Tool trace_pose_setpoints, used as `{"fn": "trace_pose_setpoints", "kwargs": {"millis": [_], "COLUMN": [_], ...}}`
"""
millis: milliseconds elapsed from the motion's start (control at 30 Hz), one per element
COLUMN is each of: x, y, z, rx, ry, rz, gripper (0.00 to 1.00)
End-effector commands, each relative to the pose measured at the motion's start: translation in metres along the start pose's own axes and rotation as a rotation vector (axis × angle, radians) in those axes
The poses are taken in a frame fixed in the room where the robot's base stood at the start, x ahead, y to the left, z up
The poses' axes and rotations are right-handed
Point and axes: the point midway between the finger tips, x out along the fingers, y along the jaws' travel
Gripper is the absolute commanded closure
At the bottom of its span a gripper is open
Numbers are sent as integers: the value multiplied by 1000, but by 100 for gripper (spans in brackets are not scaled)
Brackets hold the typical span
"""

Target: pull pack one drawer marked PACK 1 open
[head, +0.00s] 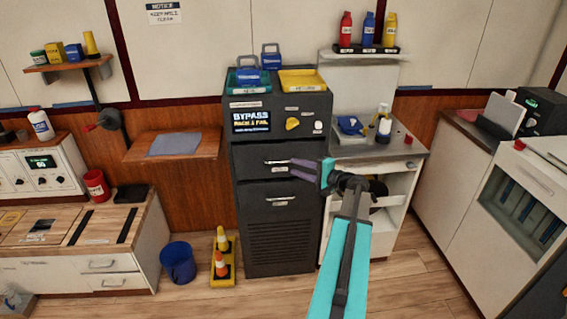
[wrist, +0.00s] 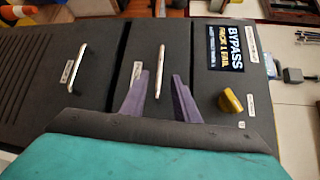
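The dark cabinet (head: 280,230) has two drawer fronts, one above the other, each with a pale bar handle and a small label too small to read. I cannot tell which is marked PACK 1. Both drawers look shut. My gripper (head: 292,166) is at the upper drawer front (head: 262,154). In the wrist view my gripper (wrist: 156,78) is open, its two purple fingers on either side of the upper handle (wrist: 159,70), apart from it. The lower handle (wrist: 78,65) is clear to the left there. Whether the fingertips reach handle depth is unclear.
Above the drawers are a BYPASS sign (head: 251,121) and a yellow knob (head: 292,124). A white counter unit (head: 385,225) stands close on the right. A yellow stand with cones (head: 222,262) and a blue bucket (head: 178,262) are on the floor at left. Floor before the cabinet is free.

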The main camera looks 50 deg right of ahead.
Motion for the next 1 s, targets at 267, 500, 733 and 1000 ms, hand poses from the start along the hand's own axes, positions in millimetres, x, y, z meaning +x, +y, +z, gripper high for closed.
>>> {"fn": "trace_pose_setpoints", "kwargs": {"millis": [267,500,733,1000], "x": [41,65,72,71], "y": [-2,-1,0,0], "z": [-1,-1,0,0], "rx": [-1,0,0,-1], "ry": [-1,1,0,1], "rz": [1,0,0,0], "gripper": [72,72,72,82]}}
